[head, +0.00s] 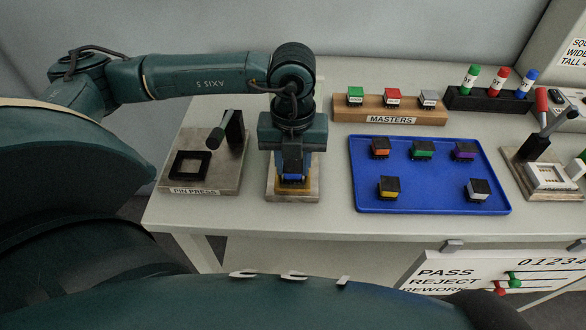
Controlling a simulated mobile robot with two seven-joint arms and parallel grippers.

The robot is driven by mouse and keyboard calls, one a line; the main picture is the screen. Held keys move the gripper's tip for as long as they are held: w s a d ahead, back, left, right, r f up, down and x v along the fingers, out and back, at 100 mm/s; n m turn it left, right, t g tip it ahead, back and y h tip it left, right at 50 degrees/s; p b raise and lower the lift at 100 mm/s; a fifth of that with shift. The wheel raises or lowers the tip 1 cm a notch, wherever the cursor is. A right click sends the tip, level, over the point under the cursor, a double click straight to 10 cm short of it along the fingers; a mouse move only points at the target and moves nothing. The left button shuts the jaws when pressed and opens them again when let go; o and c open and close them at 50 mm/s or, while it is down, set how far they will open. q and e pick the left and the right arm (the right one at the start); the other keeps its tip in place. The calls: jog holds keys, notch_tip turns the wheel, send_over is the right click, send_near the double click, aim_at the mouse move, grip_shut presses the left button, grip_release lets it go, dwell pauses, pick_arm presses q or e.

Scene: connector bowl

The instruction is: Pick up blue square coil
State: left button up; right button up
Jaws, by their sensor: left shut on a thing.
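My left gripper (292,166) points straight down over a small fixture (306,190) with a pale base, between the pin press and the blue tray. It is shut on the blue square coil (291,177), of which only a narrow blue strip shows below the fingers. A yellowish part (292,185) of the fixture shows just under the coil. I cannot tell whether the coil still touches it. My right gripper is not in view.
The pin press (213,172) with a raised lever stands at left. The blue tray (430,195) holds several coloured coils. Behind it are the masters block (350,115) and a black marker holder (485,104). A lever press (545,170) stands at right.

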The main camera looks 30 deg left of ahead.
aim_at(293, 165)
pick_arm(q)
jog(key=c, duration=0.4)
notch_tip(293, 165, up, 10)
jog(key=shift+r, duration=0.1)
dwell(1.3)
